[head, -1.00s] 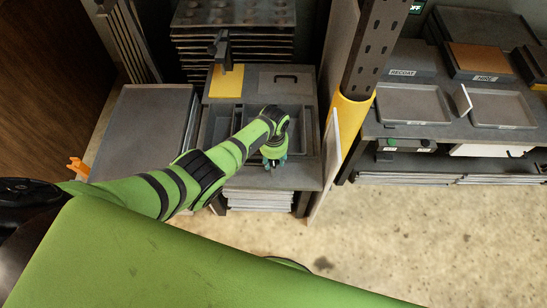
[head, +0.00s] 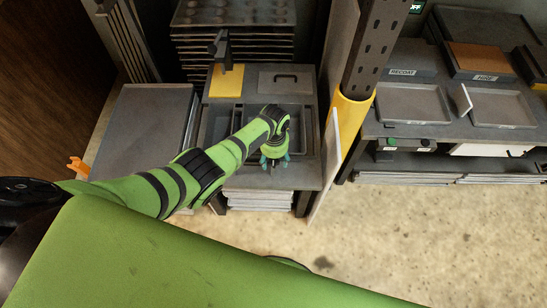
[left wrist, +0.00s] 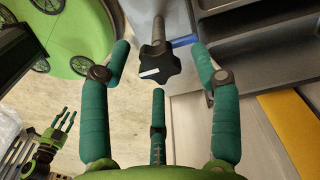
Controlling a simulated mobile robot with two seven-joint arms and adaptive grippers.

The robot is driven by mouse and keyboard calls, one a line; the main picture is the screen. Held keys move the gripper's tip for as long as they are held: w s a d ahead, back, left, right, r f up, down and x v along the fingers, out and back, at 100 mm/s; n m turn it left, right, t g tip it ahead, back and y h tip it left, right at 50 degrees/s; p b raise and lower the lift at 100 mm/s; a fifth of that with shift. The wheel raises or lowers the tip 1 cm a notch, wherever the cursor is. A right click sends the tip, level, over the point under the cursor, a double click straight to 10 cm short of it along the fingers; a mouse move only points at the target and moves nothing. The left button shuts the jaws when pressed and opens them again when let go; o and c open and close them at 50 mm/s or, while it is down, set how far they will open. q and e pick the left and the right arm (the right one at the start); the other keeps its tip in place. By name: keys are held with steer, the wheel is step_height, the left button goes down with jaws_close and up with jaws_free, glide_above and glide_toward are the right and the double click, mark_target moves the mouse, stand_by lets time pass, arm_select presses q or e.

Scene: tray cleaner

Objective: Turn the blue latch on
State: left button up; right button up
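My left gripper (head: 274,164) is over the near part of the grey tray-cleaner unit (head: 236,176), its teal fingers spread. In the left wrist view my left gripper (left wrist: 159,72) is open and empty, with a dark star-shaped knob (left wrist: 158,66) framed between its fingers. The knob has a white bar and sits on a metal shaft; I see no clear contact. My right gripper (left wrist: 62,122) shows small at the lower left of the left wrist view, fingers apart, seemingly empty.
A grey cabinet (head: 144,123) stands left of the unit. A thin panel (head: 325,165) and a yellow-based post (head: 349,120) stand close on its right. Grey trays (head: 414,102) lie on the right bench. The floor in front (head: 400,235) is clear.

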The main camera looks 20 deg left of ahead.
arm_select(q)
steer(key=shift+r, duration=0.1)
step_height(320, 180, up, 12)
stand_by(0.8)
stand_by(0.3)
steer(key=s+a+f+n, duration=0.25)
steer(key=s+f, duration=0.35)
steer(key=f, duration=0.4)
steer(key=s+a+f+n, duration=0.1)
steer(key=s+f+n, duration=0.2)
steer(key=s+f, duration=0.6)
steer(key=s+a+f+n, duration=0.1)
steer(key=s+f, duration=0.3)
steer(key=s, duration=0.4)
steer(key=s+a+f+n, duration=0.2)
steer(key=s+f, duration=0.3)
steer(key=s, duration=0.4)
steer(key=s+a+f+n+t, duration=0.1)
steer(key=s+f, duration=0.3)
steer(key=s, duration=0.5)
steer(key=shift+a+f+n, duration=0.4)
steer(key=shift+n, duration=0.25)
